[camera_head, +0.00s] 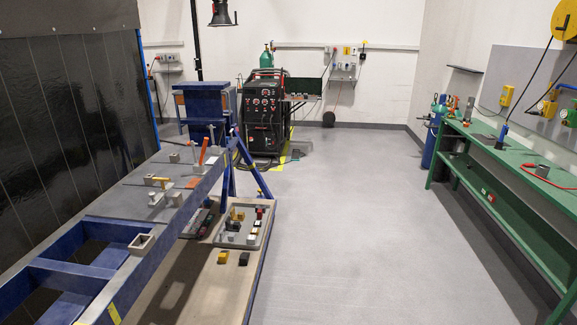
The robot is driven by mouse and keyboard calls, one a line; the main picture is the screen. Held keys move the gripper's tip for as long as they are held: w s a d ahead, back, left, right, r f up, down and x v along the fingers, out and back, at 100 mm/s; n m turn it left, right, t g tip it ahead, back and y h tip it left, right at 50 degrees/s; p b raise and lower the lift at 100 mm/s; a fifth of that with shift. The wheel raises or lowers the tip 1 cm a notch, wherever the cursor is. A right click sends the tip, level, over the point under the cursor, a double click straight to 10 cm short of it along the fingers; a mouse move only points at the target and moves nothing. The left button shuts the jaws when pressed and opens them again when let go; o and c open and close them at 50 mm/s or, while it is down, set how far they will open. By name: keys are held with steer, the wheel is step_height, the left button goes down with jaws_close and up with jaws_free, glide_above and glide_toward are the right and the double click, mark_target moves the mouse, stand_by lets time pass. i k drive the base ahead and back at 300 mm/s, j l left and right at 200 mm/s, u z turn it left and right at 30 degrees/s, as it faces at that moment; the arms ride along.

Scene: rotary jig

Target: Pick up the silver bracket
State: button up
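Several small grey metal pieces stand on the long blue jig table (104,262) at the left. One is a hollow square grey piece (142,243) near the table's right edge. Others are a grey block (175,199) and a small grey piece (174,158) farther back. A grey tray (217,241) on the lower wooden shelf holds several small blocks, some of them whitish or silver. I cannot tell at this size which piece is the silver bracket. My gripper is not in view.
A yellow block (222,257) and a black block (244,259) lie on the wooden shelf (200,297). Orange and yellow clamps stand on the jig. A green bench (525,165) runs along the right. A welding machine (264,115) stands behind. The grey floor (360,230) between is clear.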

mark_target(231, 237)
steer(key=i+j+u, duration=0.15)
steer(key=i+u, duration=0.3)
steer(key=i, duration=0.25)
steer(key=i+l+u, duration=0.1)
steer(key=i+u, duration=0.4)
steer(key=i, duration=0.2)
steer(key=i+l, duration=1.1)
steer(key=l, duration=0.15)
steer(key=i+j+u, duration=0.05)
